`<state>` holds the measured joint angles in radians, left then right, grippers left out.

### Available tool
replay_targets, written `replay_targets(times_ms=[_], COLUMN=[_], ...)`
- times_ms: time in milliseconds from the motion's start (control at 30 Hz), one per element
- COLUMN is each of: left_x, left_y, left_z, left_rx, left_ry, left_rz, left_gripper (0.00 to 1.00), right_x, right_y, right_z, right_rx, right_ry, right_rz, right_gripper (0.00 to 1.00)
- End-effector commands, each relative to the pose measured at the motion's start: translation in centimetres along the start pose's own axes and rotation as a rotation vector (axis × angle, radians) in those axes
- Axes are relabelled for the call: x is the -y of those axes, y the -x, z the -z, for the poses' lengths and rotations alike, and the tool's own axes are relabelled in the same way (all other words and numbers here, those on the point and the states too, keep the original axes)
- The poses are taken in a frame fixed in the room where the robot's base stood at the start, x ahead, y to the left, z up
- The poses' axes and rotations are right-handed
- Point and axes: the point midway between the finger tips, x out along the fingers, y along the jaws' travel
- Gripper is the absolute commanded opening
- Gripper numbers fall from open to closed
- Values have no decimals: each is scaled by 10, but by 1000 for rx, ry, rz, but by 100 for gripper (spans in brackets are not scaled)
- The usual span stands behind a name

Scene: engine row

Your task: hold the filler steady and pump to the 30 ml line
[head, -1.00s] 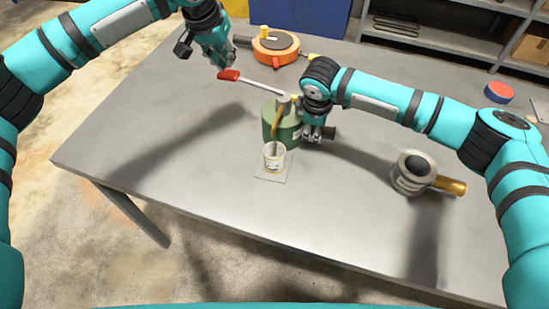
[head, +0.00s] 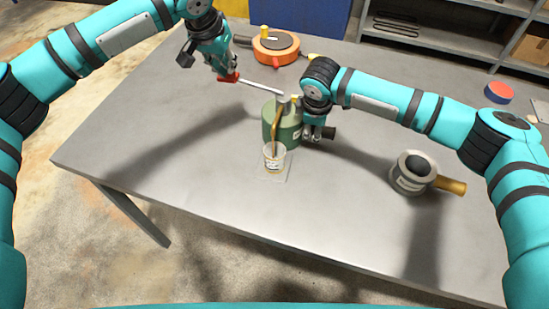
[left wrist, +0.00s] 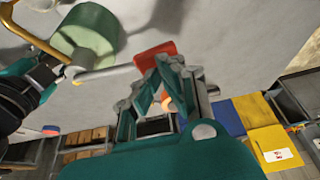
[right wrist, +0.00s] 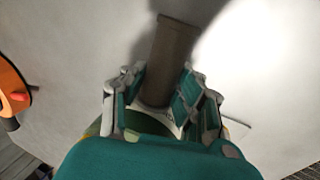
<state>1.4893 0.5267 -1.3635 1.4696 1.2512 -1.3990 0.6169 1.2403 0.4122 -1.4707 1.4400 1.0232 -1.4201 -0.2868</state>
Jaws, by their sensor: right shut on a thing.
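The green filler (head: 283,132) stands upright on the table with a brass spout (head: 277,120) pointing down over a small clear cup (head: 274,158). An amber streak shows between spout and cup; the cup's fill level is too small to read. The pump lever (head: 262,87) runs left from the filler's top to a red paddle (head: 229,77). My left gripper (head: 228,72) is at this paddle with its fingertips together; the paddle (left wrist: 154,54) shows just beyond them in the left wrist view. My right gripper (head: 318,133) is shut on the filler's dark side handle (right wrist: 168,62).
The cup stands on a pale square mat (head: 284,176). A grey pot with a brass handle (head: 413,172) stands to the right, and an orange round device (head: 276,48) at the back. A red and blue disc (head: 498,92) lies far right. The front and left of the table are clear.

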Motion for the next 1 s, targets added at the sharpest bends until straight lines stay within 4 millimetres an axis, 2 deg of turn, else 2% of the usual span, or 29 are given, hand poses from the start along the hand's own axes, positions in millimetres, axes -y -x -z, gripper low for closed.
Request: replay_targets(times_ms=[1000], left_x=[-2], left_y=[-47], left_z=[-21], left_rx=[6], left_ry=[-1], left_rz=[-2], left_gripper=[0], right_x=[0], right_y=[1], right_z=[2], right_rx=[-5], right_ry=[4], right_rz=[0], right_gripper=[0])
